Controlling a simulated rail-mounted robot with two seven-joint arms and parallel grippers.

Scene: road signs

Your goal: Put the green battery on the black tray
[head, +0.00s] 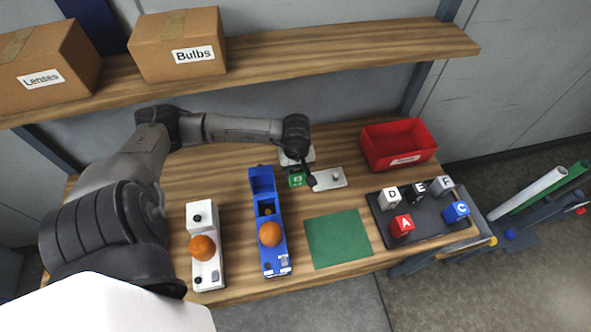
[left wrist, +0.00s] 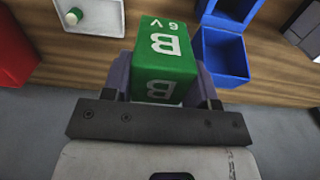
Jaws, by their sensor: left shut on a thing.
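The green battery (head: 297,180) is a green block marked "B" and "6V" in white. In the left wrist view the green battery (left wrist: 165,65) sits between the two fingers of my left gripper (left wrist: 165,82), which is shut on it. In the head view my left gripper (head: 299,163) is at the back middle of the table, and partly covers the battery. I cannot tell whether the battery touches the table. The black tray (head: 427,222) lies at the right and bears several lettered blocks: white D and F, black E, red A and blue C. My right gripper is not in view.
A white plate with a knob (head: 330,180) lies right beside the battery. A red bin (head: 400,145) stands behind the tray. A green mat (head: 338,240), a blue holder (head: 272,225) and a white device (head: 205,255) are in front. A shelf (head: 300,62) with boxes hangs behind.

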